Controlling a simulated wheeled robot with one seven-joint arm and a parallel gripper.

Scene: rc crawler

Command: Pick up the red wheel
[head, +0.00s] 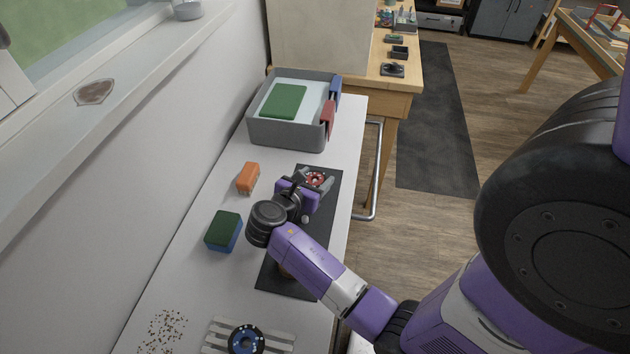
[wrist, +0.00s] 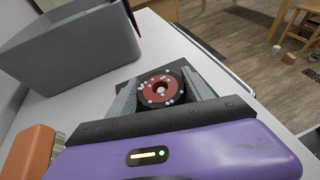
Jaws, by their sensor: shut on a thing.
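The red wheel (head: 316,179) has a dark tyre and a red hub with small pale spots. It sits between the fingers of my gripper (head: 317,184) over the far part of the black mat (head: 270,272). In the wrist view the red wheel (wrist: 160,89) lies between the two grey fingers of my gripper (wrist: 161,90), which are shut on it. I cannot tell whether the wheel still touches the mat. The lower parts of the wheel are hidden by the fingers and the gripper body.
A grey bin (head: 285,133) with a green item stands beyond the gripper. An orange brush (head: 248,178) and a green-and-blue sponge (head: 223,231) lie to the left. A blue-hubbed wheel (head: 247,339) rests on a slatted rack at the near end. A metal rail (head: 376,170) runs along the right edge.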

